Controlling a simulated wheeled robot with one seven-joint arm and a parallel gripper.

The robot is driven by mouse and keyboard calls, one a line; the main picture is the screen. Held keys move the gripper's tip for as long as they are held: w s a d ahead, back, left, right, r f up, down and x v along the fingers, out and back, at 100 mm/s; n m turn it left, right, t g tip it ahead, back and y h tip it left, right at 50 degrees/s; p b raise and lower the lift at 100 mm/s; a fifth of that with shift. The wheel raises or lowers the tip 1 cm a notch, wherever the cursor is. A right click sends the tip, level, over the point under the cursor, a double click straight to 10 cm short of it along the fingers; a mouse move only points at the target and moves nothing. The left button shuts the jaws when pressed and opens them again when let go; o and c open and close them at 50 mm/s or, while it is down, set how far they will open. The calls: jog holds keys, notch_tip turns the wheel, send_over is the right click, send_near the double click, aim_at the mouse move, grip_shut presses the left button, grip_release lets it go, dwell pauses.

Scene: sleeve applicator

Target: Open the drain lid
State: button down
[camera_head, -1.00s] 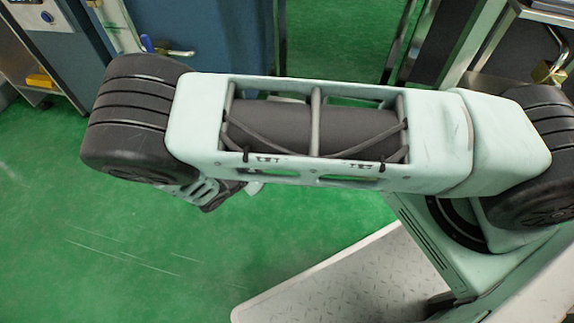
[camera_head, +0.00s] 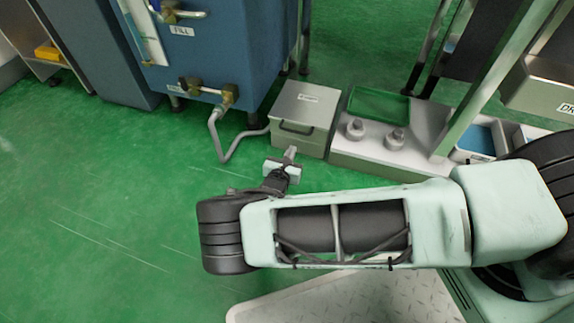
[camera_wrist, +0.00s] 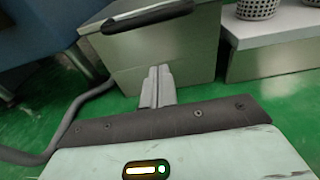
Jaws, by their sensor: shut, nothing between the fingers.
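The drain box is a grey metal box on the green floor, and its flat lid (camera_head: 305,100) is down in the head view. A dark bar handle (camera_head: 296,129) is on its front near the top edge. In the wrist view the handle (camera_wrist: 147,17) is at the top, on the box's front (camera_wrist: 185,60). My gripper (camera_head: 290,153) is just in front of the box and below the handle, fingers pointing at the box. In the wrist view its fingers (camera_wrist: 159,75) are together and empty, apart from the handle.
A blue tank (camera_head: 215,50) with brass valves stands to the left, and a grey hose (camera_head: 222,140) runs from it to the box. A low grey platform (camera_head: 370,150) with two perforated cylinders and a green tray (camera_head: 378,104) adjoins on the right. Floor on the left is clear.

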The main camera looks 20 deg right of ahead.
jog(key=b+x, duration=0.1)
jog(key=x, duration=0.2)
jog(key=shift+w+d+f+b, duration=0.25)
jog(key=shift+w+f+b, duration=0.05)
jog(key=shift+b, duration=0.05)
jog(key=shift+s+a+r+b, duration=0.15)
jog(key=shift+r+b, duration=0.05)
jog(key=shift+r, duration=0.55)
jog(key=shift+s+a+r+b, duration=0.15)
jog(key=shift+s+r, duration=0.05)
jog(key=shift+r, duration=0.55)
jog(key=shift+s+a+r+b, duration=0.1)
jog(key=shift+s+r+b, duration=0.1)
jog(key=shift+r, duration=0.55)
jog(key=shift+r, duration=0.1)
